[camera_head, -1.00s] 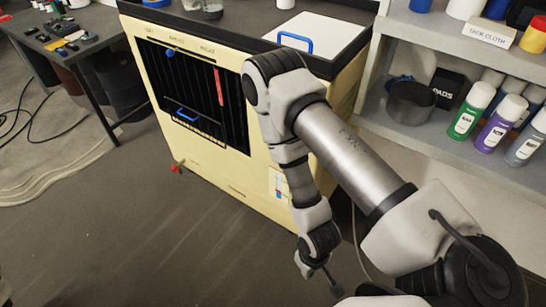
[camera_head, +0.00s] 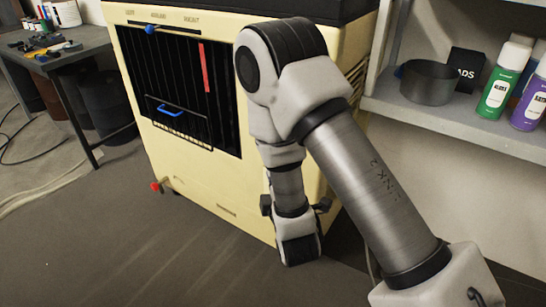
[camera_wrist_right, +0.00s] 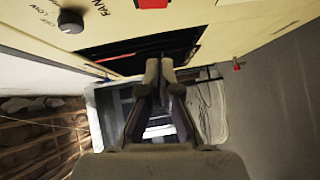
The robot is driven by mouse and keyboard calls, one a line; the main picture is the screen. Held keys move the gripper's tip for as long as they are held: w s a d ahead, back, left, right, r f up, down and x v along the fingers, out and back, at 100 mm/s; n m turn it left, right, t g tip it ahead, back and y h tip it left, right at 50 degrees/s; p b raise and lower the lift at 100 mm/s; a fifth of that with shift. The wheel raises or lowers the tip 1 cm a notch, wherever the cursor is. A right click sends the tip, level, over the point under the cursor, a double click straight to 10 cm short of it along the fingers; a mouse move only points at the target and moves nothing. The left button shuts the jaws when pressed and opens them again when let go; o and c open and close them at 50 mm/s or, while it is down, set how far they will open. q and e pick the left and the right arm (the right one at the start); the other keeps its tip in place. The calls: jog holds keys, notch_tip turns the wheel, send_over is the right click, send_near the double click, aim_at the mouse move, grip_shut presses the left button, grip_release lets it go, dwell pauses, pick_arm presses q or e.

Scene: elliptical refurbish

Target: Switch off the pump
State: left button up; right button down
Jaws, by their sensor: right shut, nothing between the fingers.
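The pale yellow cooler (camera_head: 220,200) stands on the floor in the head view. Its front has a black grille (camera_head: 180,90). In the right wrist view the cooler's panel runs along the top edge, with a black knob (camera_wrist_right: 70,20) beside OFF and LOW lettering. A red part (camera_wrist_right: 152,3), possibly a switch, is cut off by the top edge beside FAN lettering. My right gripper (camera_wrist_right: 166,62) is shut and empty below that red part; I cannot tell whether it touches the cooler. In the head view my right arm covers the cooler's lower right front. My left gripper is out of view.
A shelf (camera_head: 425,115) with a dark round tin (camera_head: 430,82) and spray cans (camera_head: 500,85) stands at the right. A red tap (camera_head: 155,186) sticks out low on the cooler's left. A dark workbench (camera_head: 65,58) stands at the left. Floor in front is clear.

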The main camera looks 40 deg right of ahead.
jog(key=s+d+b+x, duration=0.1)
jog(key=d+b+x, duration=0.1)
jog(key=b+x, duration=0.6)
jog(key=x, duration=0.5)
jog(key=shift+d+f, duration=0.2)
jog(key=shift+d, duration=0.1)
jog(key=shift+s, duration=0.1)
jog(key=shift+d+f, duration=0.1)
jog(key=shift+d, duration=0.1)
jog(key=shift+a, duration=0.1)
